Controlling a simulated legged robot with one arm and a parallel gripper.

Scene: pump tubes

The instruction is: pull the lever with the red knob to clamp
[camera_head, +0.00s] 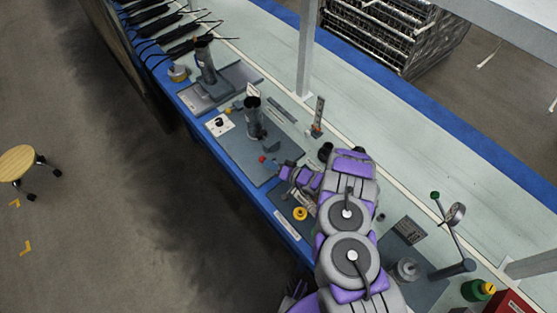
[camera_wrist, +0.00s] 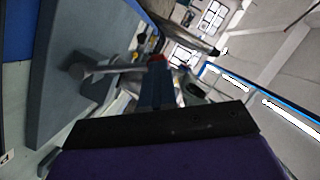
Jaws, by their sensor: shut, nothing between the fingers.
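The red knob (camera_head: 262,159) shows as a small red spot over the grey base plate (camera_head: 238,150), beside the dark upright cylinder (camera_head: 253,118). My gripper (camera_head: 280,170) is just to the right of the knob and a little below it in the head view. In the wrist view, my shut fingers (camera_wrist: 157,85) point ahead, and a red patch (camera_wrist: 157,58), probably the knob, shows at their tips. A grey rod (camera_wrist: 105,70) lies left of the fingers. I cannot tell whether the fingers touch the knob. Nothing is held. The lever's shaft is hard to make out in the head view.
A second dark cylinder (camera_head: 205,60) stands farther up the bench. A yellow ring (camera_head: 300,213) lies near the bench's blue front edge, below my gripper. A grey upright bracket (camera_head: 318,115) stands behind the plate. A gauge (camera_head: 456,213) with a green-tipped rod is at right.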

